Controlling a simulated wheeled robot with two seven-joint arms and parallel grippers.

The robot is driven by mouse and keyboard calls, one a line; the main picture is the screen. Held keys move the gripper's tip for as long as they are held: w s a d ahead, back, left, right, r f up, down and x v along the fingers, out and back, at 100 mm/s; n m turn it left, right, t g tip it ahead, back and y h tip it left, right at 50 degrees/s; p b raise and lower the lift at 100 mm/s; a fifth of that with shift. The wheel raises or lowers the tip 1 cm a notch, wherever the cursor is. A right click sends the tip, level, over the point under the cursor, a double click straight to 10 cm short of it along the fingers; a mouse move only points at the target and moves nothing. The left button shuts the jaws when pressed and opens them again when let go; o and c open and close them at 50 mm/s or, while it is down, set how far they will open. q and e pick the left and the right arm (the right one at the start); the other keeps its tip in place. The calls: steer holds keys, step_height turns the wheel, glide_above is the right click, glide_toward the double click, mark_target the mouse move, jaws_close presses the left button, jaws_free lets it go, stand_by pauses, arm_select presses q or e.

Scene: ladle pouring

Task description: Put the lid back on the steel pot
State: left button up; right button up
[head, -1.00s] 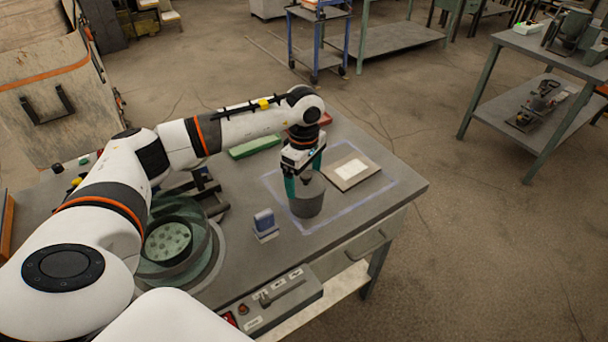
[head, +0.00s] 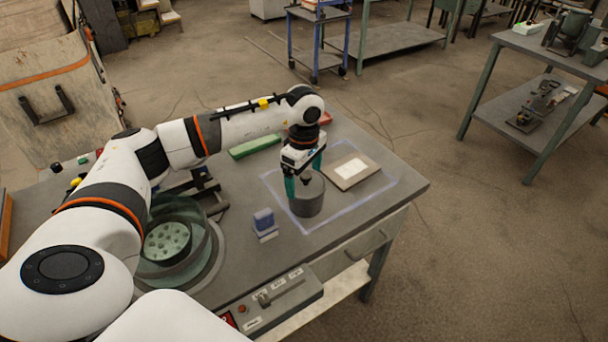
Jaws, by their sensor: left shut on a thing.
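The grey steel pot (head: 308,204) stands upright inside a pale outlined rectangle near the right end of the workbench. My left gripper (head: 304,180) points down at the pot's top, one teal finger at its left rim, the other towards the back right. It is shut on what looks like the lid, whose small dark knob (head: 306,182) shows between the fingers. The lid's edge blends with the pot's rim, so I cannot tell whether it is fully seated. My right gripper is out of view.
A flat brown board with a white sheet (head: 351,170) lies right of the pot. A blue block (head: 264,221) stands to its left. A round green dish (head: 167,242) sits farther left, and a green bar (head: 254,147) lies behind. The bench's right corner is clear.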

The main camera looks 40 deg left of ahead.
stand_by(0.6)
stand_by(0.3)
arm_select(q)
steer(key=o, duration=0.7)
steer(key=shift+r, duration=0.1)
steer(key=shift+r+p, duration=1.95)
steer(key=shift+r, duration=1.45)
jaws_close()
